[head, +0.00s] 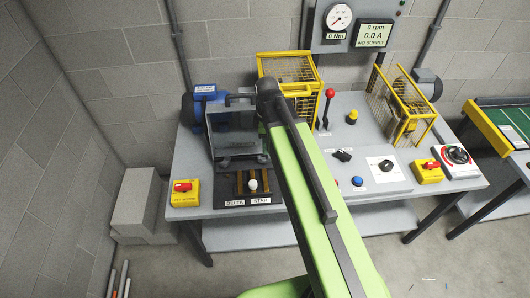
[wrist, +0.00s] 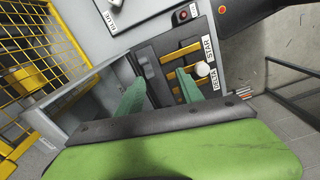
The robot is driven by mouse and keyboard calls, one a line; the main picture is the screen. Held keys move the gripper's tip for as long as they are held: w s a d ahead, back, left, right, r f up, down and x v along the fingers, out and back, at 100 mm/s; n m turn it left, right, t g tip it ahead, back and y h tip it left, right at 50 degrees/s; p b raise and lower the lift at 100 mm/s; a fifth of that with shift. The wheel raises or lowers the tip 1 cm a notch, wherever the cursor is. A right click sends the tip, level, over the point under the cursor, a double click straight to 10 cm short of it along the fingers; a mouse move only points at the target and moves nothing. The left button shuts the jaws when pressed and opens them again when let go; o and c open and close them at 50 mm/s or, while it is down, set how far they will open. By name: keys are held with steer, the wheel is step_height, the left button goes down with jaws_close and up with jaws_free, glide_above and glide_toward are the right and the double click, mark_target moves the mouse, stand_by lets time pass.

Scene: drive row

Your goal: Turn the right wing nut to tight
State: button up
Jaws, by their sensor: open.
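In the head view a clear-fronted dark box (head: 236,133) stands on the bench in front of a blue motor (head: 201,113). Two small dark fittings, seemingly wing nuts, sit at its front foot: the left one (head: 224,163) and the right one (head: 262,158). Their wing angle is too small to read. In the wrist view my gripper (wrist: 156,82) has its two green fingers apart with nothing between them. They point toward the box's edge and the dark switch panel (wrist: 166,52). In the head view my arm hides the gripper.
A DELTA/STAR panel (head: 265,201) with a white knob (head: 252,184) lies just in front of the box. A yellow cage (head: 290,67) stands behind my arm. A red lever (head: 329,95) and a grey control panel (head: 366,178) are to the right.

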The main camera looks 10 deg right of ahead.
step_height(320, 180, up, 5)
steer(key=n+p, duration=0.2)
steer(key=p, duration=0.1)
glide_above(265, 157)
steer(key=shift+w+r+p, duration=0.1)
steer(key=shift+p, duration=0.25)
step_height(265, 157, down, 18)
steer(key=b, duration=1.7)
steer(key=shift+r+b, duration=0.2)
steer(key=shift+b, duration=0.1)
steer(key=shift+r, duration=0.1)
steer(key=shift+c, duration=0.4)
jaws_close()
